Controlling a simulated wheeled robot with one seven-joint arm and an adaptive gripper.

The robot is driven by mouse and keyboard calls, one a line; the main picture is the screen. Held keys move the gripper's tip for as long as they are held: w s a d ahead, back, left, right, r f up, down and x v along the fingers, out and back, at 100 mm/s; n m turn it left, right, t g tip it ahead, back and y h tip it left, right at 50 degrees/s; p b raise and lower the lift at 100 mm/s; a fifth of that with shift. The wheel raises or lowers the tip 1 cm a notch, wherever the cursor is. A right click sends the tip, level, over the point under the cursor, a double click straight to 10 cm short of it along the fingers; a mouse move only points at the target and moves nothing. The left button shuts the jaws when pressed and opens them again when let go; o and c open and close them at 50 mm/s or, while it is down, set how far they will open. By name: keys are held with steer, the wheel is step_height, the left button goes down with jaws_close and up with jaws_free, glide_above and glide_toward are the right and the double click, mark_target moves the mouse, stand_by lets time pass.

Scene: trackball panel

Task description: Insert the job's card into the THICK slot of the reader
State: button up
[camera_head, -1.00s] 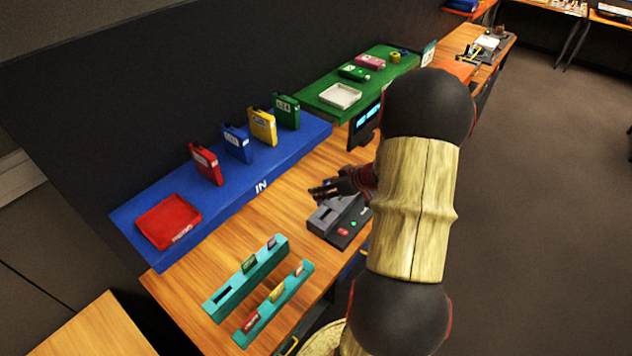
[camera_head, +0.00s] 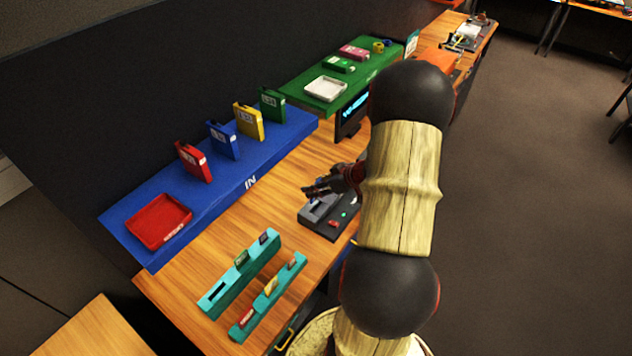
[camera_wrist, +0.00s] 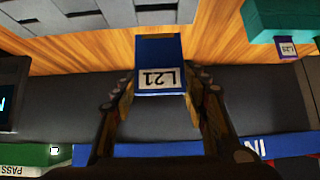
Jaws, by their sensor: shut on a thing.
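My gripper (camera_head: 312,190) is over the grey reader (camera_head: 332,224) on the wooden desk. In the wrist view my gripper (camera_wrist: 160,92) is shut on a blue card (camera_wrist: 158,48), which carries a white label reading L21 upside down in this view. The grey reader (camera_wrist: 88,14) shows at the top of the wrist view, beyond the card. The card's lower end appears clear of the slots, though the gap is hard to judge. My gripper hides part of the reader's top in the head view, so I cannot tell which slot is the thick one.
Teal racks (camera_head: 213,305) with several small cards stand at the front left. A blue shelf (camera_head: 125,222) marked IN holds a red tray (camera_head: 160,222) and upright coloured cases. A screen (camera_head: 352,122) stands behind the reader. A green shelf (camera_head: 300,84) lies farther back.

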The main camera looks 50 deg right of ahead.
steer(key=shift+f+b, duration=0.7)
steer(key=shift+f, duration=1.1)
steer(key=shift+p, duration=1.5)
steer(key=shift+f+b, duration=1.3)
steer(key=shift+f, duration=1.2)
stand_by(0.4)
steer(key=o, duration=1.2)
steer(key=shift+o, duration=0.2)
steer(key=a+v, duration=0.1)
steer(key=v, duration=1.1)
steer(key=shift+d, duration=0.5)
